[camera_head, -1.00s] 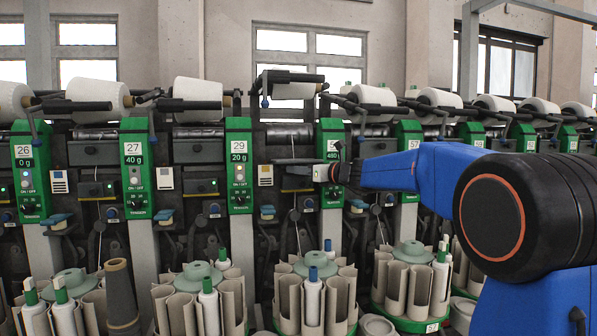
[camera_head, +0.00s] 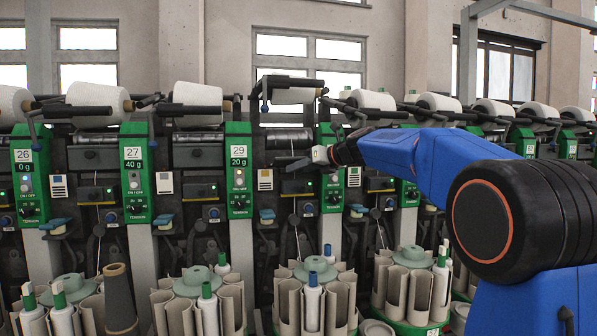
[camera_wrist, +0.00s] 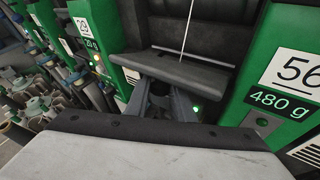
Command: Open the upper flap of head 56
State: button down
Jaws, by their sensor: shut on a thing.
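Head 56 has a green panel marked "56" and "480 g" (camera_wrist: 290,82) at the right of the wrist view. Left of it is the grey flap (camera_wrist: 205,76), a wide plate across the dark recess, with a white thread rising from behind it. My gripper (camera_wrist: 163,82) reaches up to the flap's lower edge; its fingers are shut on the flap, though the contact is partly hidden beneath it. In the head view my gripper (camera_head: 291,165) is at the unit between panel 29 and panel 56, and my wrist and arm cover much of panel 56.
Green panel 29 (camera_head: 239,168) stands just left of the unit. Yarn cones (camera_head: 197,93) and black holder arms line the top. Tube magazines (camera_head: 312,290) stand below. A green lamp (camera_wrist: 196,109) glows below the flap.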

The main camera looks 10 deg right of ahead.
jog(key=c, duration=1.5)
grip_release()
jog(key=shift+c, duration=0.2)
jog(key=v, duration=1.7)
jog(key=shift+s, duration=0.15)
jog(key=shift+d, duration=0.1)
